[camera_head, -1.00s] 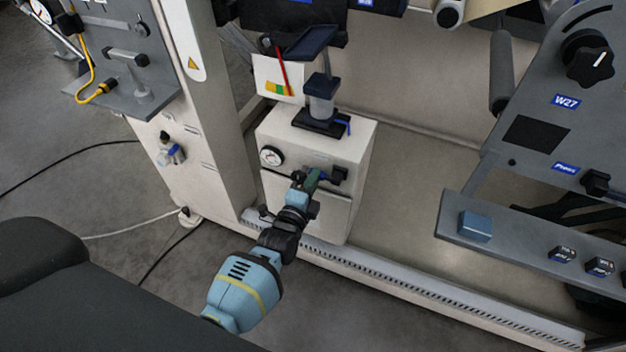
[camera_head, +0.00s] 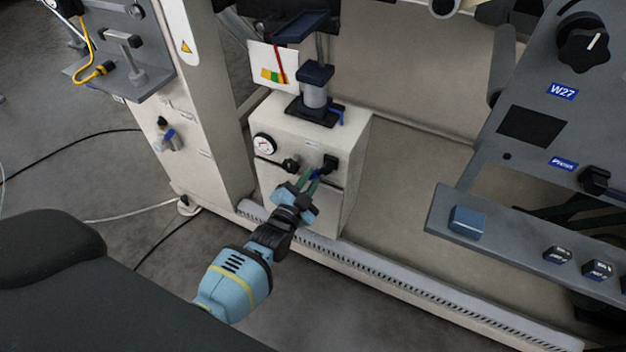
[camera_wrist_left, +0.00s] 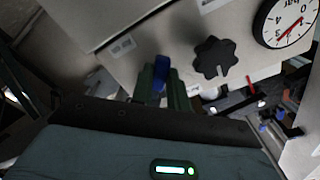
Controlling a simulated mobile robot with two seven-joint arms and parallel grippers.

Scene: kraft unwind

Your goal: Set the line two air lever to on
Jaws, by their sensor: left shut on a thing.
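The air lever is a small blue handle (camera_head: 316,174) on a black valve (camera_head: 330,163) at the front of a cream box (camera_head: 307,135). My left gripper (camera_head: 309,178) comes in from the lower left, its green fingers shut on the blue handle. In the left wrist view the blue handle (camera_wrist_left: 161,70) shows between the green fingers (camera_wrist_left: 163,88). The fingers hide part of the handle, and the writing on the label near it is too small to read. My right gripper is not in view.
A black knob (camera_head: 291,164) and a round gauge (camera_head: 264,144) sit left of the valve. A black stand (camera_head: 316,112) is on top of the box. A grey panel with a blue block (camera_head: 467,221) stands at right. A slotted rail (camera_head: 400,279) runs along the floor.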

